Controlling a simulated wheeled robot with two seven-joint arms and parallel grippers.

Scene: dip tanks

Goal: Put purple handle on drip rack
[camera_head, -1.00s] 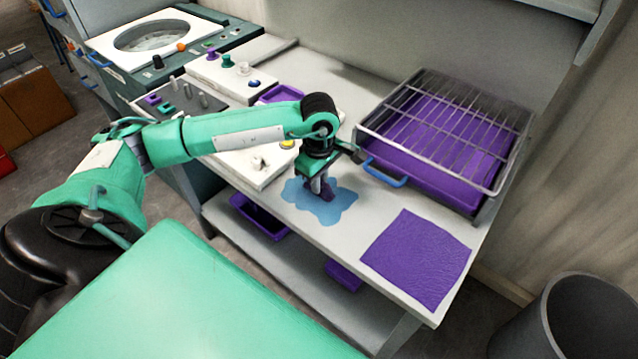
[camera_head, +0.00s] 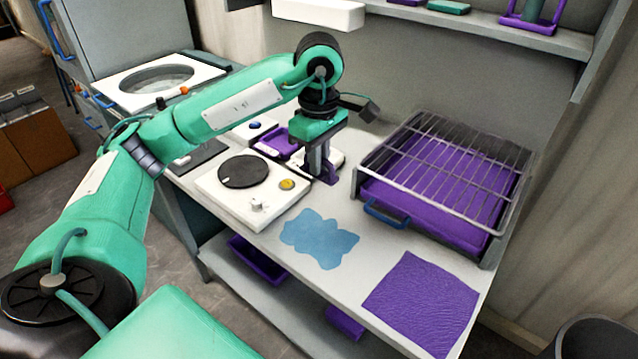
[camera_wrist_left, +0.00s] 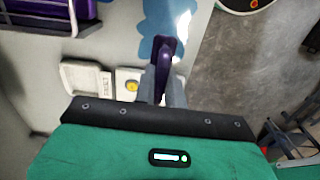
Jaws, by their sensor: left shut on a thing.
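The purple handle (camera_head: 329,172) is in my left gripper (camera_head: 322,170), whose fingers are shut on it. It is held above the bench, left of the drip rack. The handle also shows in the left wrist view (camera_wrist_left: 163,62), upright between the fingers, with its far end pointing away from the wrist. The drip rack (camera_head: 451,150) is a grey wire grid over a purple tray (camera_head: 425,190) with a blue handle at its front left. The rack's bars look bare. My right gripper is not in view.
A blue puddle-shaped patch (camera_head: 318,240) and a purple cloth (camera_head: 422,302) lie flat on the bench (camera_head: 365,255). A white hotplate-like unit (camera_head: 240,200) with a dark disc stands at left. A shelf (camera_head: 480,30) runs above the back.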

